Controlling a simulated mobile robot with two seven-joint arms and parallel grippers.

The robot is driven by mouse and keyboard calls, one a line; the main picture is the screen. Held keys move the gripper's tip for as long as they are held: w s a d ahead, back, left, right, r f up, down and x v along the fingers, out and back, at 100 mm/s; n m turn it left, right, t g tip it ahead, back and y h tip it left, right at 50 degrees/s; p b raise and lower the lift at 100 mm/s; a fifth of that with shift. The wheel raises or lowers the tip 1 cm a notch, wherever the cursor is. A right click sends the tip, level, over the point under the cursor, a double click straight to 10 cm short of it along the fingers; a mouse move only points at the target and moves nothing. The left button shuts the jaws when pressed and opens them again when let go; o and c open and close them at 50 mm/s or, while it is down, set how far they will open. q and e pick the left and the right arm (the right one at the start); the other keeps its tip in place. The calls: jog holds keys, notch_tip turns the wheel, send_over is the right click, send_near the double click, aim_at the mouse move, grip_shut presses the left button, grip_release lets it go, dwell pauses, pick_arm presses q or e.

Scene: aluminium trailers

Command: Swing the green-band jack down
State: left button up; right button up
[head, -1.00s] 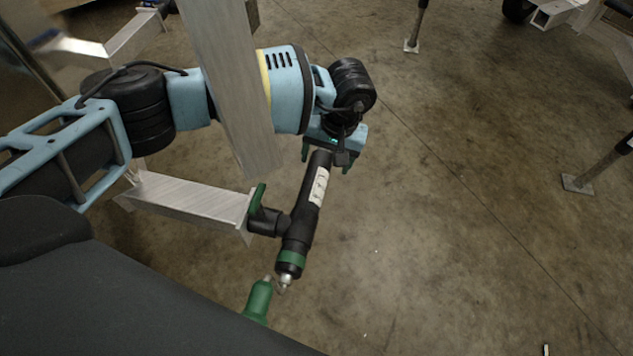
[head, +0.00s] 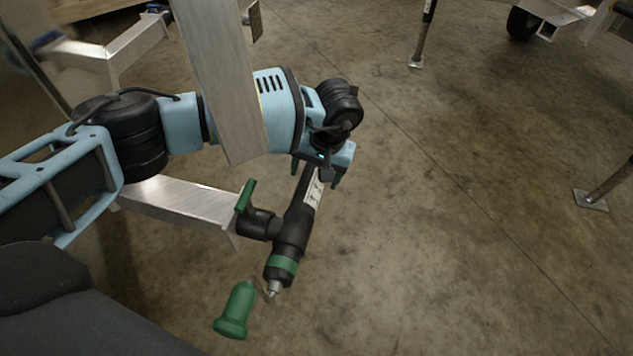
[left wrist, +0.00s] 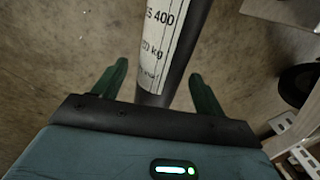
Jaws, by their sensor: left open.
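The green-band jack (head: 295,225) is a black tube with a green band near its lower end in the head view. It lies roughly level, running from lower left to upper right, on a pivot at the trailer's aluminium bar. A green lever (head: 245,196) stands by the pivot, and a green crank handle (head: 237,310) is at the banded end. My left gripper (head: 315,180) is open at the jack's far end. In the left wrist view the tube (left wrist: 172,50), with a white label, passes between the two green fingers (left wrist: 158,85). Contact cannot be told. My right gripper is out of view.
An aluminium beam (head: 222,80) crosses in front of my left arm. The trailer's side bar (head: 180,205) runs to the pivot. Other jack legs with foot plates (head: 590,200) and a wheel (head: 523,24) stand farther off.

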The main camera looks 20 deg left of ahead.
pick_arm(q)
jog(key=shift+f, duration=0.3)
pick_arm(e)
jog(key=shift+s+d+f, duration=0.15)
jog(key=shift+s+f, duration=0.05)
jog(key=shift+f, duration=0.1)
pick_arm(q)
jog(key=shift+a, duration=0.1)
